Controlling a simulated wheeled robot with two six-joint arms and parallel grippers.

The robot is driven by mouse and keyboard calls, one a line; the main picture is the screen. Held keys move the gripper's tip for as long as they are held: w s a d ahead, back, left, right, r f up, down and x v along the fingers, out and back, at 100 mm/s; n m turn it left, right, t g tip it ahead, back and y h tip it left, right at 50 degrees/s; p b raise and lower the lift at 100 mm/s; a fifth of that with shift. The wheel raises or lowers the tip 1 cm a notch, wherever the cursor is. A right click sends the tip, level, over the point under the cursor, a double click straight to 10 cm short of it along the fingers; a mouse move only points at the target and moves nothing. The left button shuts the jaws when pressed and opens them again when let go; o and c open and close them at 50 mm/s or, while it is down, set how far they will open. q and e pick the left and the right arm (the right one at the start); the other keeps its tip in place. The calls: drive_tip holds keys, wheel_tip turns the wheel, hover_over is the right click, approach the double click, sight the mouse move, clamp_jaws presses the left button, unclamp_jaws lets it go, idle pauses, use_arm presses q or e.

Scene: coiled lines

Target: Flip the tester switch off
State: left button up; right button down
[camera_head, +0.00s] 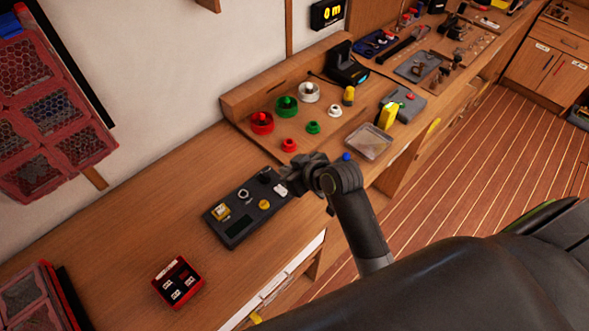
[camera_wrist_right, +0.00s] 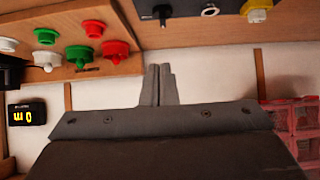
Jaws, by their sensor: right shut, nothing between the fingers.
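The tester (camera_head: 240,229) is a dark flat box on the wooden bench. On it I see a yellow block (camera_head: 221,211), a silver ring (camera_head: 244,194), a yellow round knob (camera_head: 264,204), a white piece (camera_head: 281,189) and a dark knob or lever (camera_head: 265,176). I cannot tell which is the switch or how it is set. My right gripper (camera_head: 283,176) is at the tester's right end, close to the dark part; contact cannot be told. In the wrist view the right gripper's fingers (camera_wrist_right: 158,86) are together and empty, with the tester (camera_wrist_right: 185,8) at the top edge. My left gripper is out of view.
A red box (camera_head: 177,283) stands on the bench at the front left. Red, green and white round pieces (camera_head: 287,107) stand on a raised board beyond the tester. A clear tray (camera_head: 368,142) is right of my arm.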

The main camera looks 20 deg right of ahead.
drive_tip(key=shift+w+r+v, duration=0.1)
drive_tip(key=shift+r+v, duration=0.05)
drive_tip(key=shift+v, duration=0.75)
drive_tip(key=shift+w+r+v, duration=0.1)
drive_tip(key=shift+r+v, duration=0.05)
drive_tip(key=shift+v, duration=0.75)
drive_tip(key=shift+a, duration=0.1)
